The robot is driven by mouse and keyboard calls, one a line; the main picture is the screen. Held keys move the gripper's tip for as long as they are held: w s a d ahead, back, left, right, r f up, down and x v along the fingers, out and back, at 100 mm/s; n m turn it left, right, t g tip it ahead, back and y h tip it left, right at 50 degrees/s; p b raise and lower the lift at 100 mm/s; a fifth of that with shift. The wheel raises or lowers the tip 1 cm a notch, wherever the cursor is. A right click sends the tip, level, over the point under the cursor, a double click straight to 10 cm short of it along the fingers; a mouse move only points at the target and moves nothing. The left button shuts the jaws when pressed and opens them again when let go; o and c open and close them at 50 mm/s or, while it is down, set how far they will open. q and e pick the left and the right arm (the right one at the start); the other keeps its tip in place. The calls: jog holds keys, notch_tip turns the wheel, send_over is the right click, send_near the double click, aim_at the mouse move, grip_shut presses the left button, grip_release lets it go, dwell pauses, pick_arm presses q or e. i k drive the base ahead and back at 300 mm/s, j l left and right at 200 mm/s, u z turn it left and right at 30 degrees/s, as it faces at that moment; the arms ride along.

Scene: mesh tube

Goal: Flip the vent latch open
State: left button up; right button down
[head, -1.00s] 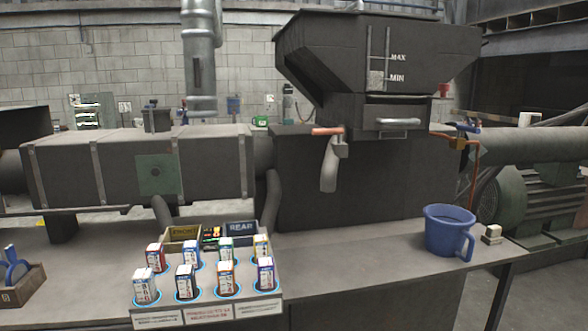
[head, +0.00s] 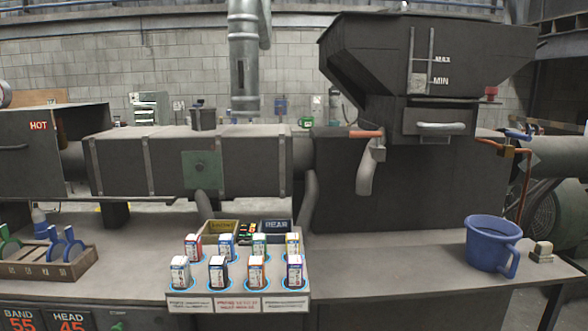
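A green square plate (head: 201,169) with a small dark spot in its middle sits on the front of the long grey barrel housing (head: 135,168). It may be the vent cover, but I cannot make out a latch on it or tell whether one is open or shut. A red-orange handle (head: 366,134) sticks out to the left above a grey spout (head: 366,172) under the hopper (head: 440,60). Neither of my grippers is in view.
A rack of several small cartons (head: 238,303) stands on the bench front. A blue mug (head: 492,243) is at right beside a small pale block (head: 541,252). A tray with blue and green tools (head: 50,262) is at left. A box marked HOT (head: 30,155) stands behind.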

aim_at(196, 105)
jog(key=j+z, duration=0.2)
jog(key=j, duration=0.5)
jog(key=j+z, duration=0.25)
jog(key=j, duration=0.4)
jog(key=j+z, duration=0.2)
jog(key=j, duration=0.5)
jog(key=k+j+z, duration=0.2)
jog(key=j, duration=0.45)
jog(key=i+j, duration=0.05)
jog(key=i, duration=0.05)
